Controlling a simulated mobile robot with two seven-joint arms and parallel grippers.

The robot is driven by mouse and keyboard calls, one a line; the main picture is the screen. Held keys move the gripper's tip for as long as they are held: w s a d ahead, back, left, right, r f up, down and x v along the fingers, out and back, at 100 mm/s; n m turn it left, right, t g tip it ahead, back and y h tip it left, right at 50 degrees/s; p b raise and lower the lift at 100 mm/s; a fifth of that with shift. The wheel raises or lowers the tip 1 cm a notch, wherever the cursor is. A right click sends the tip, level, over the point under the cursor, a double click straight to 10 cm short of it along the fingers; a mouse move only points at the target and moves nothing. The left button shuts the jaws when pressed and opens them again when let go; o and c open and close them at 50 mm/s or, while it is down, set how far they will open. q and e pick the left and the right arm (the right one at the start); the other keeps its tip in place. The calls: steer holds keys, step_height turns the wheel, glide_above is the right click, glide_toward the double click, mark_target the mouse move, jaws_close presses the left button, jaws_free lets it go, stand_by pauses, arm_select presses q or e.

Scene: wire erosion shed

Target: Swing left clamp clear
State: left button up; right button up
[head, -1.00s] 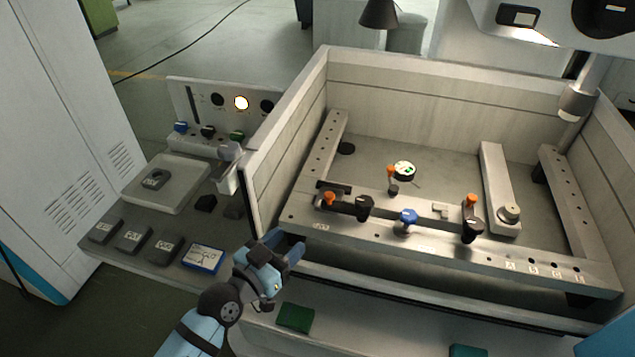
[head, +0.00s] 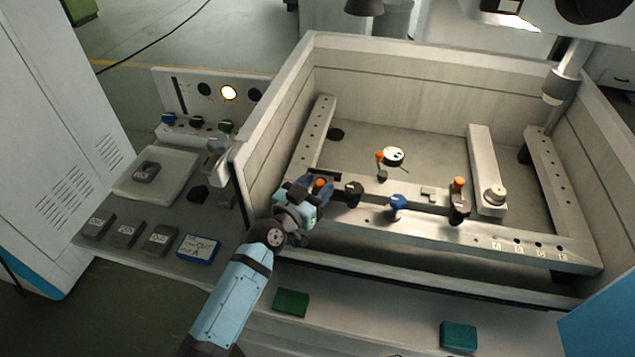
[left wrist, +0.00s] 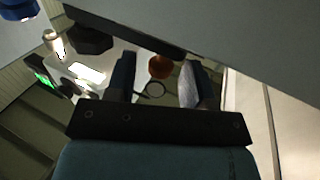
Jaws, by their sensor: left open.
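The left clamp (head: 354,188) is a dark bar with a black knob, on the front rail of the machine tank. Its orange-tipped handle (head: 320,183) shows at the bar's left end. My left gripper (head: 317,188) is at this handle, open. In the left wrist view the orange tip (left wrist: 160,67) lies between the two spread fingers (left wrist: 158,82), with no clear contact. The gripper partly hides the clamp's left end in the head view. The right clamp (head: 459,205), also orange-tipped, stands farther right on the rail. My right gripper is out of view.
A blue knob (head: 397,203) stands on the rail (head: 425,228) between the clamps. The tank's left wall (head: 262,125) rises beside my left arm. A side shelf at left holds dark blocks (head: 124,235) and a blue-framed card (head: 199,248). Green (head: 291,302) and teal (head: 458,336) pads lie in front.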

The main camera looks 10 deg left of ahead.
arm_select(q)
steer(key=shift+w+d, duration=0.1)
steer(key=shift+w, duration=0.2)
jaws_close()
steer(key=shift+w+f+h+b, duration=0.1)
steer(key=shift+h+b, duration=0.2)
steer(key=shift+b, duration=0.2)
steer(key=shift+w+m+g+h+b, duration=0.5)
steer(key=shift+m+h+b, duration=0.3)
steer(key=shift+b, duration=0.35)
jaws_free()
steer(key=shift+s, duration=0.1)
